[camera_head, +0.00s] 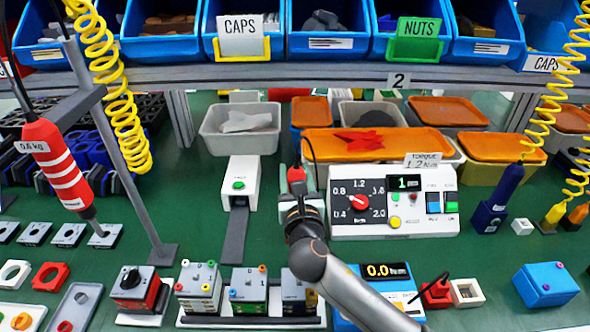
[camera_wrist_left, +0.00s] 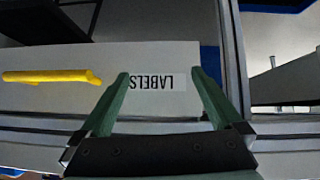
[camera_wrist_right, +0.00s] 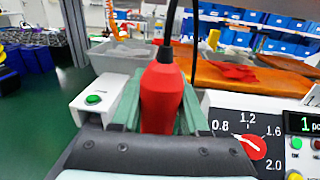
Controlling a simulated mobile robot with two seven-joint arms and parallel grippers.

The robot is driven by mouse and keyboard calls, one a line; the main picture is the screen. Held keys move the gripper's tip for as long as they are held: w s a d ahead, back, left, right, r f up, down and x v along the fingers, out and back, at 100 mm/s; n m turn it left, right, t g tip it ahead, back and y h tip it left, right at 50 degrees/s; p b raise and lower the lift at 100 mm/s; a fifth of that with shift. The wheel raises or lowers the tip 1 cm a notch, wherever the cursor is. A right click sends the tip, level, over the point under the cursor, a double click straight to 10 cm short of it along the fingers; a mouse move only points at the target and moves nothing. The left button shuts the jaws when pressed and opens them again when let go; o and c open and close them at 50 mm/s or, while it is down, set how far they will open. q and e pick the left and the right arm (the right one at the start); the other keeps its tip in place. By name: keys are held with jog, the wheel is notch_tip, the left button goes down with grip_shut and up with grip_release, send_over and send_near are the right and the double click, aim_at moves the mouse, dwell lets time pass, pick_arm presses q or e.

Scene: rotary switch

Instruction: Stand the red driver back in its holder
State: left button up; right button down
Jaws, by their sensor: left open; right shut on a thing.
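The red driver (camera_wrist_right: 162,98) stands roughly upright between the green fingers of my right gripper (camera_head: 296,182), which is shut on it. Its red top (camera_head: 296,174) and a black cord leading up from it show in the head view. Its lower end is hidden by the gripper. A red block (camera_head: 436,293) with a black cord sits at the front right; I cannot tell whether it is the red driver's holder. A dark blue driver (camera_head: 507,185) stands in a blue holder (camera_head: 488,217). My left gripper (camera_wrist_left: 165,95) is open and empty, facing a white surface marked LABELS.
A torque box (camera_head: 393,212) with a dial stands right of my right gripper, and a white unit (camera_head: 241,184) stands left of it. A red tool marked 0.6 kg (camera_head: 58,165) hangs at the left. Switch units (camera_head: 199,288) line the front.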

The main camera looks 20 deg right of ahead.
pick_arm(q)
jog(key=shift+r, duration=0.15)
pick_arm(e)
jog(key=shift+f, duration=0.25)
dwell(0.7)
jog(key=shift+c, duration=1.6)
grip_release()
jog(key=shift+f, duration=0.15)
pick_arm(q)
jog(key=shift+a, duration=0.1)
